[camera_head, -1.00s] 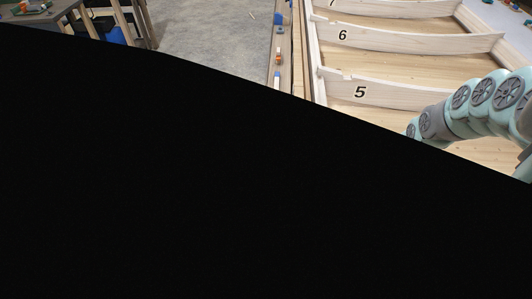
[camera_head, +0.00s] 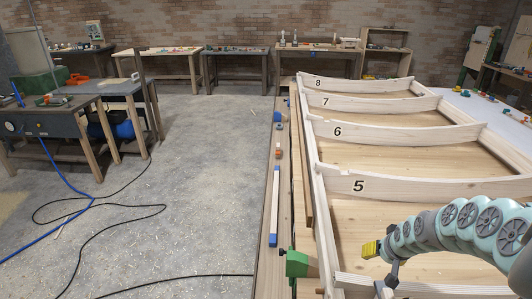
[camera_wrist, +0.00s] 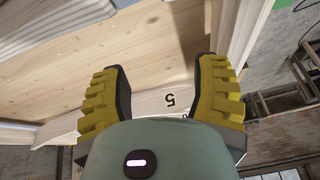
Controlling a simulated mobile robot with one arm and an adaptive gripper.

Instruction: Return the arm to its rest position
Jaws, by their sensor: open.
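My arm (camera_head: 465,225) reaches in from the right edge of the head view, a chain of pale teal and grey joints. It extends over the near bay of the wooden frame. My gripper (camera_head: 371,249), with yellow pads, is at its left end, above the wooden floor of the bay and right of the green clamp. In the wrist view the two yellow, ridged fingers of my gripper (camera_wrist: 158,65) stand wide apart. Nothing is between them but the view of wood behind. The rib marked 5 (camera_wrist: 187,104) shows beyond the fingers, partly hidden by the gripper body.
The wooden frame (camera_head: 315,170) has curved ribs numbered 5 to 8. A green clamp (camera_head: 297,263) sits at its left side, near a blue-ended level (camera_head: 274,205). Workbenches (camera_head: 75,125) stand at left. Cables (camera_head: 95,205) cross the otherwise open floor (camera_head: 200,180).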

